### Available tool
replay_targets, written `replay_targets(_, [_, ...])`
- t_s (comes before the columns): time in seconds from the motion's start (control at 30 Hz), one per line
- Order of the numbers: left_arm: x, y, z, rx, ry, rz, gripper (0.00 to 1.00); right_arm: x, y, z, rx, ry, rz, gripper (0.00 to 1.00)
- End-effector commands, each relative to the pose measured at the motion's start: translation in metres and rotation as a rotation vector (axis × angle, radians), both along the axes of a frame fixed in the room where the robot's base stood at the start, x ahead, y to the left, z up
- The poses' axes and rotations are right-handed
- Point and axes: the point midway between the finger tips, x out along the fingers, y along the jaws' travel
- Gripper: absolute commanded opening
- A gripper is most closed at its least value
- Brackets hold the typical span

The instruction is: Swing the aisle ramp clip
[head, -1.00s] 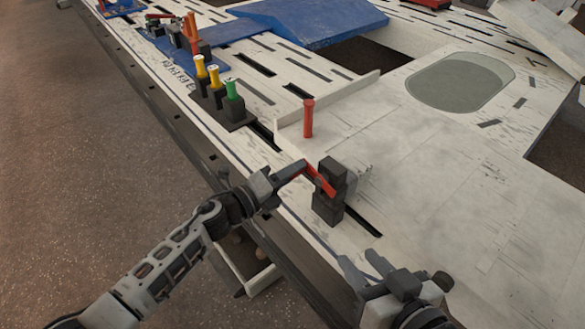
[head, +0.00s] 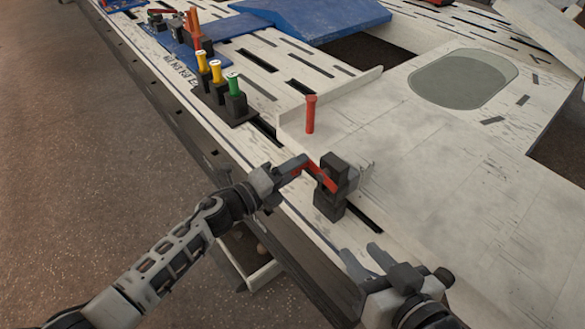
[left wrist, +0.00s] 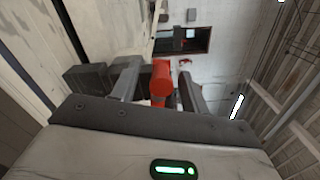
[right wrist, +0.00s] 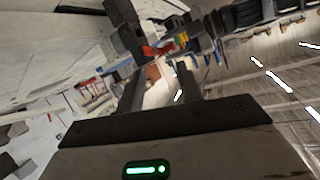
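The clip is a black block (head: 331,200) with a red lever (head: 328,180), standing at the near edge of the white ramp panel (head: 400,150). My left gripper (head: 299,165) is at the lever's outer end, left of the block. In the left wrist view the lever's red end (left wrist: 161,78) lies between the two spread fingers, with gaps seeming to show on both sides. My right gripper (head: 362,262) is open and empty, below and right of the block. The clip also shows beyond its fingers in the right wrist view (right wrist: 125,22).
An upright red peg (head: 311,115) stands behind the clip. Yellow and green knobs (head: 234,84) on black blocks line the bench edge further left. A small open bin (head: 262,277) sits below the edge under my left arm. The panel right of the clip is clear.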

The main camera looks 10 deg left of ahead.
Motion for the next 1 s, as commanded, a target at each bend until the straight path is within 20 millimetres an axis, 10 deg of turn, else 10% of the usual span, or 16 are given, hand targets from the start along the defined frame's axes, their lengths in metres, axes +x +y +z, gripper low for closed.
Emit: replay_targets(1.0, [-0.112,0.111,0.001,0.000,0.000,0.000,0.45,0.002,-0.006,-0.014,-0.046,0.097,-0.010,0.36])
